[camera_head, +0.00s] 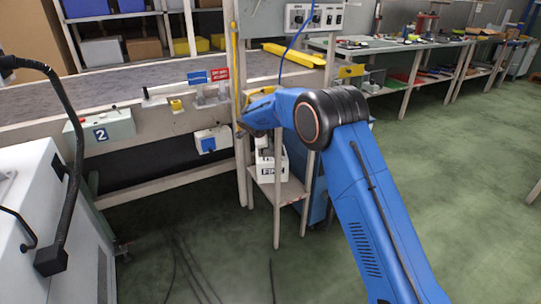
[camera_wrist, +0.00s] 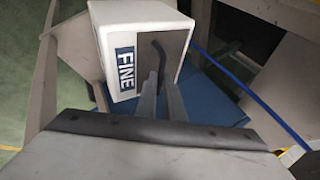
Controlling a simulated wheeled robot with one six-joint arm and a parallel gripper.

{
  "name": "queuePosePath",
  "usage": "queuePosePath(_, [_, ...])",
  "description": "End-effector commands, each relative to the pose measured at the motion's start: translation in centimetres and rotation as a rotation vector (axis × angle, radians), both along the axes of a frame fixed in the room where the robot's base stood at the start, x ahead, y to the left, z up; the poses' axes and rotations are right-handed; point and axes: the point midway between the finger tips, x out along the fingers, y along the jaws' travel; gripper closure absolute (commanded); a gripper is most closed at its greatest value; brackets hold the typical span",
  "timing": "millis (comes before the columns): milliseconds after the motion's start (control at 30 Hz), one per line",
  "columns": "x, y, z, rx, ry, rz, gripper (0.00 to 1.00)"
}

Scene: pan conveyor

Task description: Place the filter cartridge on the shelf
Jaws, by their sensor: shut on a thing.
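The filter cartridge (camera_head: 271,166) is a white box with a dark blue "FINE" label. It hangs below my gripper (camera_head: 262,143), over the small shelf (camera_head: 291,192) between the posts under the bench end. Whether its underside touches the shelf cannot be told. In the wrist view the cartridge (camera_wrist: 117,28) shows its label and a dark grey face with a black curved handle. My gripper's fingers (camera_wrist: 160,88) are shut on the cartridge at that face. The exact contact is partly hidden.
Upright posts (camera_head: 239,120) stand close beside the shelf. A blue cabinet (camera_head: 318,190) stands behind and right of it. A blue cable (camera_wrist: 255,92) runs down past the cartridge's right side in the wrist view. The green floor at right is clear.

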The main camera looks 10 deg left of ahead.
Motion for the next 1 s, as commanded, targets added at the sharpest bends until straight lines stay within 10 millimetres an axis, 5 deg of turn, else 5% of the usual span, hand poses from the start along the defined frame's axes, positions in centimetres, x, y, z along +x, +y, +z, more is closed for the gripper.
queuePosePath(433, [0.1,-0.1,-4.4,-0.001,0.000,-0.001,1.00])
queuePosePath(700, [0.2,-0.3,-4.8,0.001,-0.002,0.001,1.00])
queuePosePath(733, [0.2,-0.3,-5.0,0.000,0.000,0.000,0.85])
queuePosePath(800, [0.2,-0.3,-5.0,0.000,0.000,0.000,0.73])
queuePosePath(1000, [0.2,-0.3,-4.9,0.000,0.000,0.000,0.73])
